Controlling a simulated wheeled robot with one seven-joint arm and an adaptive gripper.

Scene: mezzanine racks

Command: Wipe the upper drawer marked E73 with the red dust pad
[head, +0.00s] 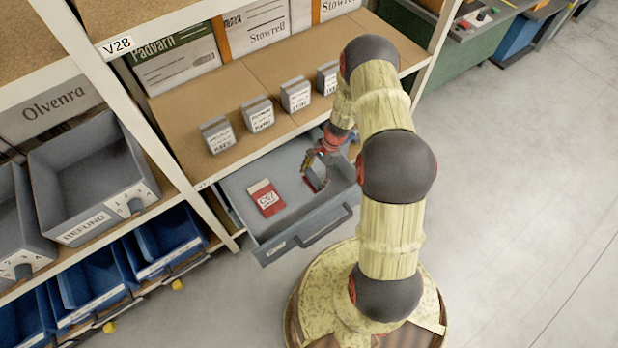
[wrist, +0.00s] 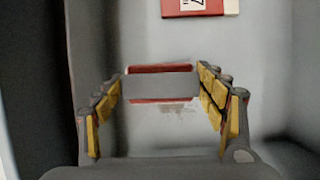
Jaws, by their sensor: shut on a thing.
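A grey drawer (head: 335,212) stands pulled open below the shelf in the head view. A small label is on its front, too small to read. My gripper (head: 317,176) reaches down inside the drawer, towards its right side. In the wrist view my gripper (wrist: 160,95) is shut on the red dust pad (wrist: 160,69), which shows red edges with a grey band across it. The pad is at or just above the drawer floor; I cannot tell if it touches. A faint brownish smudge (wrist: 178,109) shows on the floor beside the pad.
A red and white packet (head: 266,198) lies in the drawer, left of my gripper; it also shows at the wrist view's top (wrist: 198,7). Several small grey boxes (head: 296,95) stand on the shelf above. Grey bins (head: 90,175) and blue bins (head: 90,290) are at left. Open floor lies right.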

